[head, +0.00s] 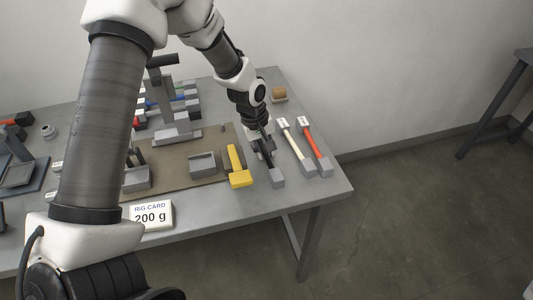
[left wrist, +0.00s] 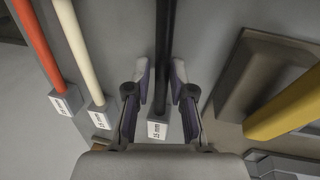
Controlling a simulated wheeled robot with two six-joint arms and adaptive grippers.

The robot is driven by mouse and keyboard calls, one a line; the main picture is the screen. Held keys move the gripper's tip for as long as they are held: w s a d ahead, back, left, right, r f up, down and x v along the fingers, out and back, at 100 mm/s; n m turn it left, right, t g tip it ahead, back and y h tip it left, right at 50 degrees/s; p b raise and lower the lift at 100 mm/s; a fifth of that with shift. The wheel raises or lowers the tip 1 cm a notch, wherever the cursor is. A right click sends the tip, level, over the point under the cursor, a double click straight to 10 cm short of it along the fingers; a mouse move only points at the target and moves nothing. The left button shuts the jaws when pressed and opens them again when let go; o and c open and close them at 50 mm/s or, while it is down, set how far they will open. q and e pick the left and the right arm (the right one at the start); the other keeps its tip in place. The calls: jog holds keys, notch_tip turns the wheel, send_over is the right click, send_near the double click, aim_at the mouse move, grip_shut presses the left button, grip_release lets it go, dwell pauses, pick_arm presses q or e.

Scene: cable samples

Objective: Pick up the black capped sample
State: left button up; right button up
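The black sample is a dark rod with a grey end block (head: 277,177). It lies on the table's right part, partly hidden under my left gripper (head: 262,146). In the left wrist view the black rod (left wrist: 165,40) runs between the two fingers of my left gripper (left wrist: 161,80), with its labelled grey block (left wrist: 158,128) below. The fingers are apart, one on each side of the rod, with gaps showing. I cannot tell their height above the table. My right gripper is not in view.
A cream sample (head: 294,145) and a red sample (head: 316,143) lie close to the right of the black one. A yellow piece (head: 236,163) lies close to its left. A rig card (head: 151,214) stands at the front of the grey table (head: 225,206). Fixtures crowd the left.

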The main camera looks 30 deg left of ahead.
pick_arm(q)
jog(key=shift+s, duration=0.15)
grip_shut()
jog(key=shift+r, duration=0.1)
